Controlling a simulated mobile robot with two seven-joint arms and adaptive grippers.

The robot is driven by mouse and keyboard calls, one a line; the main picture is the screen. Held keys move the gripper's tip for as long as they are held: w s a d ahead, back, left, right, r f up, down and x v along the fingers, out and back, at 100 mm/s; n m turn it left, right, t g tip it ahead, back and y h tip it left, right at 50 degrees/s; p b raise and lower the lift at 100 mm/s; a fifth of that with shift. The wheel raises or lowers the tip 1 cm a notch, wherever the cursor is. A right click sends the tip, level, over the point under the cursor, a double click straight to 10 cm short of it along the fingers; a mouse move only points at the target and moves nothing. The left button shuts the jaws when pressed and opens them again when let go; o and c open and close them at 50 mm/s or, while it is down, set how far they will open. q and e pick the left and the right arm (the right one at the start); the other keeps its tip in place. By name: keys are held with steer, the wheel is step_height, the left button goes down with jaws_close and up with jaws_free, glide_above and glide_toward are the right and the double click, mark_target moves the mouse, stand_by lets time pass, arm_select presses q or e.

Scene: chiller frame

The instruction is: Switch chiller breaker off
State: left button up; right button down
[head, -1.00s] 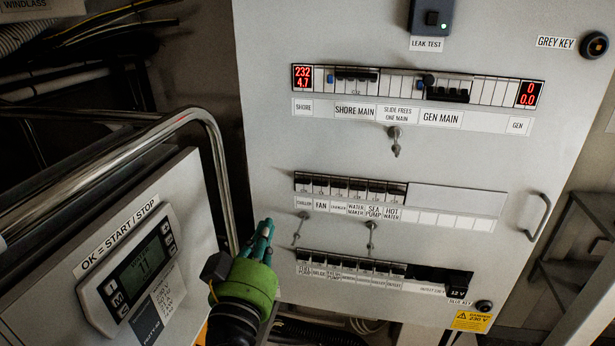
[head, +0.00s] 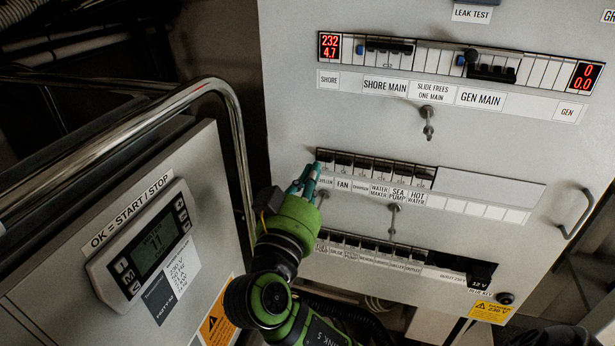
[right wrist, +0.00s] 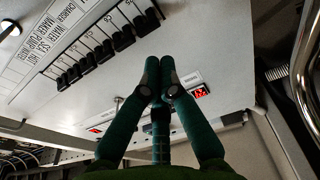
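The chiller breaker (head: 326,157) is the leftmost switch in the panel's middle row, above a label partly hidden by my gripper. My right gripper (head: 308,176) is just below and left of it, fingertips pointing up toward the row. In the right wrist view my right gripper (right wrist: 160,65) has its teal fingers together, with nothing seen between them. The breaker row runs up to the right there, and its end switch (right wrist: 152,17) is ahead of the fingertips. Whether the fingers touch the panel is unclear. My left gripper is out of view.
The top row (head: 455,62) has red displays and main switches. A chrome rail (head: 235,120) and a unit with a screen (head: 150,245) stand to the left.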

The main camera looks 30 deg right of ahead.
mark_target(325, 142)
steer(key=p+x, duration=0.1)
steer(key=x, duration=0.3)
steer(key=shift+w+d+r, duration=0.15)
steer(key=shift+w+d, duration=0.05)
steer(key=shift+d, duration=0.05)
steer(key=shift+w+d, duration=0.5)
steer(key=shift+d, duration=0.05)
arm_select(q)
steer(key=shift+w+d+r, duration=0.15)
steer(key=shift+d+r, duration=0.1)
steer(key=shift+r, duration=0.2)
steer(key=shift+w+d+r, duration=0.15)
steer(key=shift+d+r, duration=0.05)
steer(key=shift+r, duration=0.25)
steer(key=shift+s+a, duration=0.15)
